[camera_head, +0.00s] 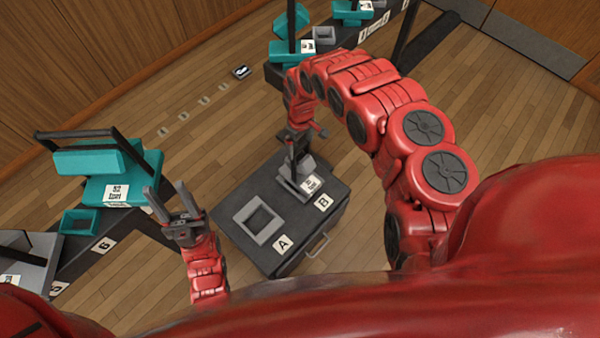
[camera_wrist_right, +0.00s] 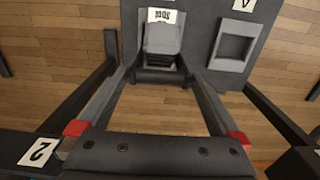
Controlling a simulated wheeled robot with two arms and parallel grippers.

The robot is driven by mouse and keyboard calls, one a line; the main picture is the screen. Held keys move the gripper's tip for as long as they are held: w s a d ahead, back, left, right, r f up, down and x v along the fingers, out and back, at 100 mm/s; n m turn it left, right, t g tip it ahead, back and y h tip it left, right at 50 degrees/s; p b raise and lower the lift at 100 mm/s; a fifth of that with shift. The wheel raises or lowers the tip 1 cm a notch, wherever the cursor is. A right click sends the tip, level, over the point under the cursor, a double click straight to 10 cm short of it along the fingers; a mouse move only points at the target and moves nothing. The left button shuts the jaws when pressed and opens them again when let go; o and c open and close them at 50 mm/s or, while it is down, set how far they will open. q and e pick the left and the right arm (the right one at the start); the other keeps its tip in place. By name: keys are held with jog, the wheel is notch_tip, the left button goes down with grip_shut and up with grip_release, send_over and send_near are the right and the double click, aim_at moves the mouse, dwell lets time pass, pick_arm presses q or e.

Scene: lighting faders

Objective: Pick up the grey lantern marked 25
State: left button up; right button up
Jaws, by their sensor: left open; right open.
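A grey lantern (camera_head: 296,183) stands at square B on the dark cart (camera_head: 262,222); the number on its white label is too small to read. My left gripper (camera_head: 167,188) is open and empty, left of the cart. Another grey lantern (camera_head: 12,275) is partly cut off at the left edge, its number unclear.
An empty grey cradle (camera_head: 258,220) sits at square A. A teal lantern (camera_head: 115,175) and an empty teal cradle (camera_head: 80,222) stand on the left rail, close to my left gripper. More teal lanterns (camera_head: 290,50) stand on the far rail. Wooden floor lies between.

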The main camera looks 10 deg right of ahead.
aim_at(300, 157)
notch_tip(300, 157, down, 4)
jog(key=shift+a+r+p, duration=0.1)
jog(key=shift+r+p, duration=0.05)
jog(key=shift+p, duration=0.2)
jog(key=shift+f, duration=0.4)
jog(key=shift+c, duration=0.2)
jog(key=shift+w, duration=0.1)
grip_shut()
